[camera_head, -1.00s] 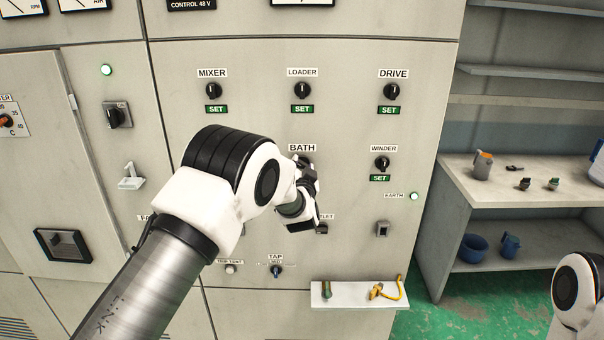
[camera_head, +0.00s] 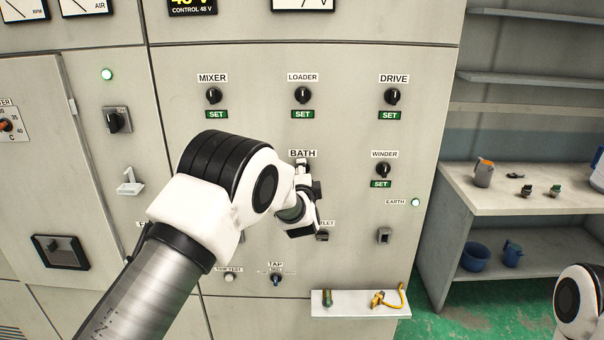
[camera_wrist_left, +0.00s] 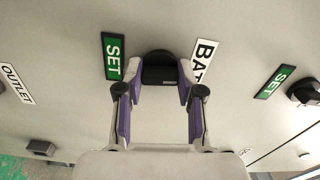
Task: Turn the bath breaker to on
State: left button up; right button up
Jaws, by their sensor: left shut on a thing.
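The bath breaker is a black knob on the grey cabinet, under the BATH label (camera_head: 302,154). In the left wrist view the bath breaker (camera_wrist_left: 160,70) sits between the fingertips of my left gripper (camera_wrist_left: 159,72), which is shut on it. A green SET plate (camera_wrist_left: 113,57) is beside the knob in that view. In the head view my left gripper (camera_head: 303,168) is at the panel just below the BATH label, and my wrist hides most of the knob. My right gripper is not in view; only part of my right arm shows at the lower right.
Other knobs surround it: mixer (camera_head: 213,95), loader (camera_head: 302,95), drive (camera_head: 392,96) and winder (camera_head: 383,169), with green SET plates. A small white shelf (camera_head: 350,311) juts out below. A bench (camera_head: 500,200) with small items stands at the right.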

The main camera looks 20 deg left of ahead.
pick_arm(q)
jog(key=shift+m, duration=0.6)
jog(key=o, duration=1.2)
jog(key=shift+d, duration=0.1)
jog(key=shift+c, duration=0.2)
jog(key=v, duration=1.2)
